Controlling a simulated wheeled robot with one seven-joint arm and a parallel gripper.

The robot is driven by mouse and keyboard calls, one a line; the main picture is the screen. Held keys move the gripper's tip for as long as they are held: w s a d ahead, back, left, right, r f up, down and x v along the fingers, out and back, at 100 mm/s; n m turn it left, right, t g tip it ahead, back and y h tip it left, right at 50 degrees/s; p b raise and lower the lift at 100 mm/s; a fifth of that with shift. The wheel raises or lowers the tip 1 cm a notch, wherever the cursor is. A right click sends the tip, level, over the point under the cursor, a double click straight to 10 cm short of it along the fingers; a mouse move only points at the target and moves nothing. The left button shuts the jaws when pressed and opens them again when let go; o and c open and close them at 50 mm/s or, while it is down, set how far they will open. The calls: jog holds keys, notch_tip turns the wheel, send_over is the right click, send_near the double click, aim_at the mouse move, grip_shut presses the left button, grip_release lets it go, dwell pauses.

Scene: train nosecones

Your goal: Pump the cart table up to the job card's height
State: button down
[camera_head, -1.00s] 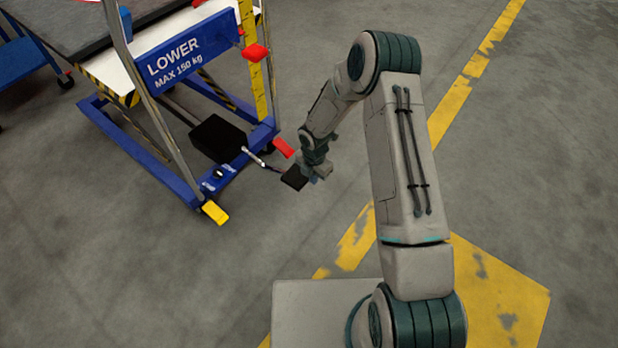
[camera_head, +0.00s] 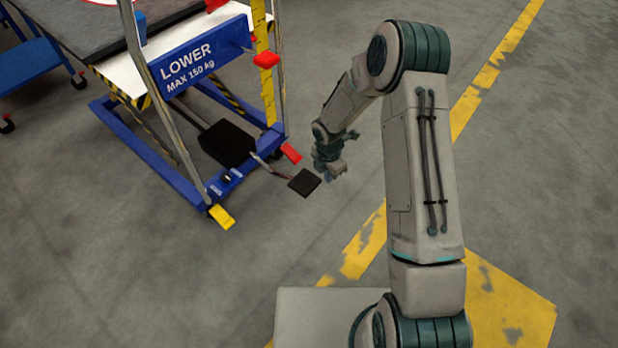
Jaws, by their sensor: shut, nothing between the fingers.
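The cart table (camera_head: 130,79) stands at upper left on a blue frame (camera_head: 150,160), its blue panel reading "LOWER MAX 150 kg". A yellow upright scale (camera_head: 266,92) with dark marks stands at its right side, beside a red pointer (camera_head: 266,60). The marks are too small to read. A black foot pad (camera_head: 304,184) sticks out on a lever at the frame's right. My gripper (camera_head: 335,172) is shut and empty, just right of and slightly above the pad in the picture, with a small gap showing. I cannot make out a job card.
A red pedal (camera_head: 291,153) and a yellow pedal (camera_head: 221,217) sit at the cart's near end. A dark pump box (camera_head: 228,145) lies between the frame rails. A blue trolley (camera_head: 35,65) stands at far left. The concrete floor in front is clear, with yellow lines.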

jog(key=s+d+r+m, duration=0.3)
jog(key=r+m, duration=0.1)
jog(key=r, duration=0.3)
jog(key=s+d+r+m+h, duration=0.1)
jog(key=s+d+r+m, duration=0.1)
jog(key=r+m, duration=0.3)
jog(key=s+d+r+m, duration=0.3)
jog(key=r, duration=0.5)
jog(key=s+d+r+m, duration=0.1)
jog(key=s+r+m, duration=0.4)
jog(key=s+m, duration=0.2)
jog(key=s+d+r+m+y, duration=0.1)
jog(key=s+r+m, duration=0.4)
jog(key=s, duration=0.4)
jog(key=shift+s+r+m+t, duration=0.15)
jog(key=shift+s+m+t, duration=0.25)
jog(key=shift+m, duration=0.5)
